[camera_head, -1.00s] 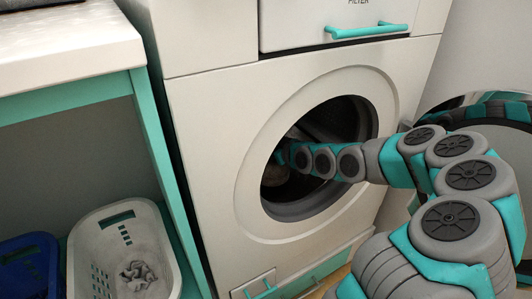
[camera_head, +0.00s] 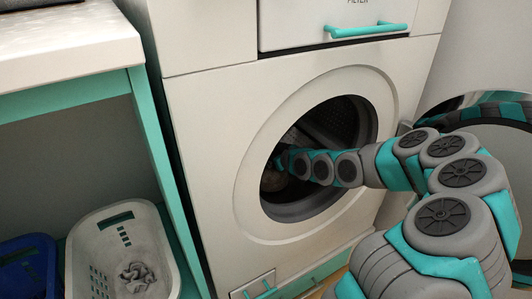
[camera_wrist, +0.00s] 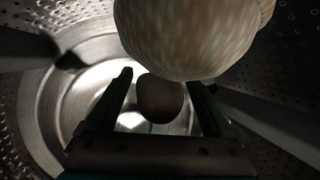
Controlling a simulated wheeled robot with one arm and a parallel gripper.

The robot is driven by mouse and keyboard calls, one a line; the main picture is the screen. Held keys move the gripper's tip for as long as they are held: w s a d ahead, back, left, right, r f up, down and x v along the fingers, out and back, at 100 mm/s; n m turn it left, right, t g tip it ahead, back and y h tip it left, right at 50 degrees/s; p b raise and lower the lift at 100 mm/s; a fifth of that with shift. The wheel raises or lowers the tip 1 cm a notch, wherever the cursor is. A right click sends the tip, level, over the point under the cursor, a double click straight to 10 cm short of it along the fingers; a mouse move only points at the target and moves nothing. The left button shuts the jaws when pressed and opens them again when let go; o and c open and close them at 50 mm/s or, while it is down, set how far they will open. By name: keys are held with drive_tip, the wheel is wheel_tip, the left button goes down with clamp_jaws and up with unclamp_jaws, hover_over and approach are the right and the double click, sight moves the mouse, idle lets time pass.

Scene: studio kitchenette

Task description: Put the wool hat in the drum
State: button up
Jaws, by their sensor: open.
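The washing machine's drum (camera_head: 340,125) is open at the front, and my arm reaches through its round opening. My gripper (camera_wrist: 160,82) is inside the drum with its two fingers apart. A large beige, ribbed, rounded shape, which looks like the wool hat (camera_wrist: 190,40), hangs close above and beyond the fingertips in the wrist view. A smaller dark brown round shape (camera_wrist: 160,98) shows between the fingers; I cannot tell whether it is part of the hat or touches them. In the head view a brownish patch (camera_head: 274,180) shows beside my gripper, mostly in shadow.
The machine's round door (camera_head: 500,150) stands open at the right, behind my arm. A white basket (camera_head: 85,245) with a crumpled grey cloth (camera_head: 137,277) and a blue basket (camera_head: 28,265) are at the lower left, beneath a counter (camera_head: 65,50). The perforated drum wall (camera_wrist: 285,60) surrounds my gripper.

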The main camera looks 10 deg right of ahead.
drive_tip(key=shift+s+d+r, duration=0.1)
drive_tip(key=shift+s+r, duration=0.05)
drive_tip(key=shift+r, duration=0.1)
drive_tip(key=v, duration=1.1)
drive_tip(key=shift+s+r+p, duration=0.2)
drive_tip(key=shift+s+p, duration=0.1)
